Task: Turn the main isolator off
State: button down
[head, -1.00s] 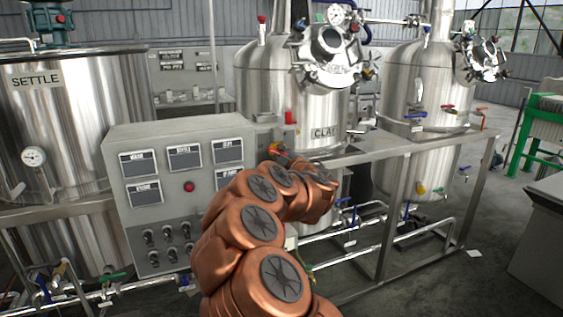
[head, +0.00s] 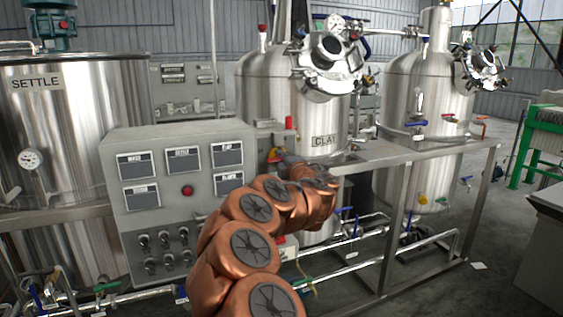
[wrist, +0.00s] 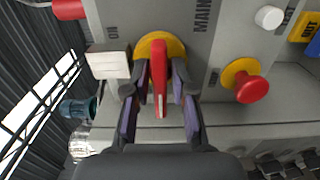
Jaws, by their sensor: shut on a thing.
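The main isolator shows in the wrist view as a red handle (wrist: 159,82) on a round yellow plate (wrist: 148,45). The handle points down the picture, toward my palm. My gripper (wrist: 160,72) has one finger on each side of the handle and is shut on it. An "ON" mark is to the left of the plate, and lettering beginning "MAIN" is to its upper right. Another small label at the right is too blurred to read. In the head view my copper-coloured arm hides most of the gripper and the isolator.
A red push-button (wrist: 252,88) on a yellow base sits right of the handle, with a white knob (wrist: 269,17) above. A white block (wrist: 108,62) is close on the left. In the head view a grey control panel (head: 205,205) stands left of my arm, and a steel frame (head: 391,215) right.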

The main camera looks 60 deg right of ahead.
jog(key=shift+f, duration=0.1)
jog(key=c, duration=1.2)
grip_release()
jog(key=shift+s, duration=0.15)
jog(key=v, duration=1.1)
jog(key=shift+s+a, duration=0.25)
jog(key=shift+s, duration=0.05)
